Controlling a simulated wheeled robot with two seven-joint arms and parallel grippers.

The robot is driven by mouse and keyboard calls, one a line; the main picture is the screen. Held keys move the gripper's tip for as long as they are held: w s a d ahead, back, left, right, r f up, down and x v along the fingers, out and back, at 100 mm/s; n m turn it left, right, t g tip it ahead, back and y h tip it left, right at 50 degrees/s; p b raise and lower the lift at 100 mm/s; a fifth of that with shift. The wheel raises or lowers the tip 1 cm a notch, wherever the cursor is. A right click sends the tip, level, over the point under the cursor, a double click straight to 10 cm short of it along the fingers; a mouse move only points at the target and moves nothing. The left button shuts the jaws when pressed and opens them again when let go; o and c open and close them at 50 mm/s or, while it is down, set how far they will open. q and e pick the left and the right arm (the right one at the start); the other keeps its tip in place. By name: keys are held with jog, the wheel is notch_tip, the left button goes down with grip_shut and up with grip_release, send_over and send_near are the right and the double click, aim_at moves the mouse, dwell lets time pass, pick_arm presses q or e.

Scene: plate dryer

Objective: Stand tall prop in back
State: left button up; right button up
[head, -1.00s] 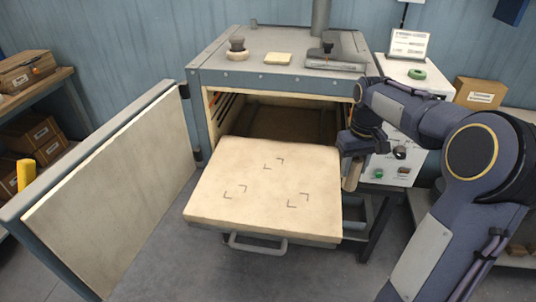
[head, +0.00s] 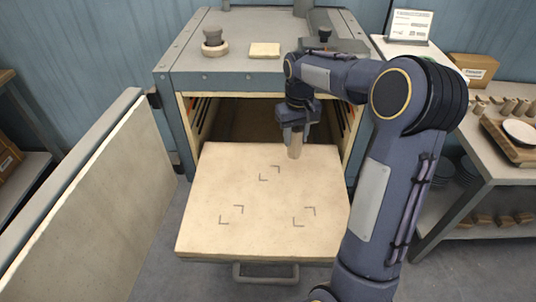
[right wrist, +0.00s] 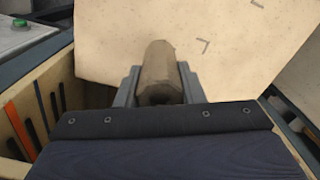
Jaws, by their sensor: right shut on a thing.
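A tan, post-shaped prop (head: 295,146) is held upright by my right gripper (head: 293,124), which is shut on it. It hangs over the far right part of the pulled-out shelf. In the right wrist view the prop (right wrist: 158,70) sits between the two fingers. I cannot tell whether its lower end touches the shelf. The cream shelf (head: 260,240) carries three marked spots made of corner lines. The back mark (head: 269,173) lies to the left of the prop and a little nearer. The other two marks are near the front left and front right. My left gripper is out of view.
The dryer (head: 250,75) stands open behind the shelf, its door (head: 100,200) swung out to the left. A shelf handle (head: 265,274) juts out in front. A side table at right holds several more posts (head: 510,106) and a wooden board (head: 515,150).

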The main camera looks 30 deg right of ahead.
jog(key=shift+w+a+f+p, duration=0.25)
jog(key=shift+w+a+f, duration=0.65)
jog(key=shift+f, duration=0.8)
jog(key=shift+w+a+f+p, duration=0.2)
jog(key=shift+w+a+f, duration=0.65)
jog(key=shift+f, duration=0.8)
jog(key=shift+w+a+f+p, duration=0.25)
jog(key=shift+w+a+f, duration=0.65)
jog(key=shift+f, duration=0.8)
jog(key=shift+f, duration=0.15)
jog(key=o, duration=1.1)
